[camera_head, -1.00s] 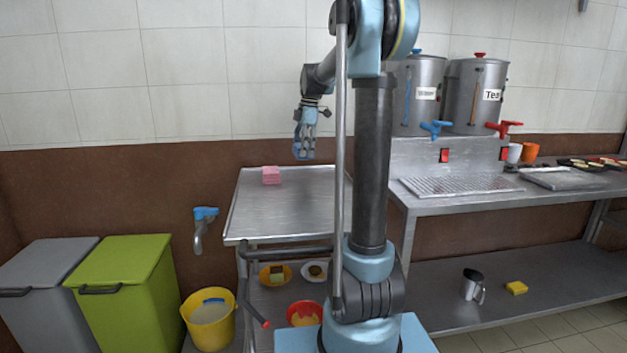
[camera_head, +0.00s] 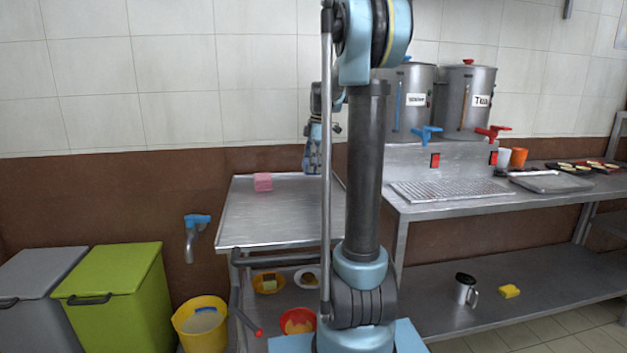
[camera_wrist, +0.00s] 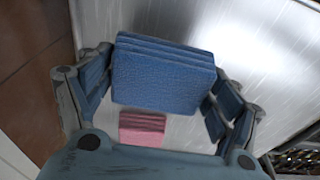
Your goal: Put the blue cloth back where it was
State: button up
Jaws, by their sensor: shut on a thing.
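The blue cloth (camera_wrist: 163,76) is a folded, layered block between the fingers of my gripper (camera_wrist: 160,95) in the wrist view. My gripper (camera_head: 312,168) is shut on it and hangs above the steel side table (camera_head: 265,220) in the head view, over its right part. There the cloth is hard to tell from the blue fingers. A pink folded cloth (camera_head: 263,182) lies on the table near its back left edge. In the wrist view the pink cloth (camera_wrist: 142,128) shows below the blue one, apart from it.
The table top is otherwise clear. To its right stands a steel counter with two urns (camera_head: 466,98), a drip grate (camera_head: 450,191) and cups. Bins (camera_head: 118,290) and a yellow bucket (camera_head: 201,322) stand at the left. A wall tap (camera_head: 195,235) is left of the table.

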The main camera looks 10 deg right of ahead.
aim_at(312, 184)
jog(key=shift+f, duration=2.4)
jog(key=shift+f, duration=0.1)
jog(key=o, duration=1)
jog(key=shift+o, duration=0.2)
jog(key=r, duration=0.4)
jog(key=d+r, duration=0.1)
jog(key=r, duration=0.7)
jog(key=shift+d, duration=0.4)
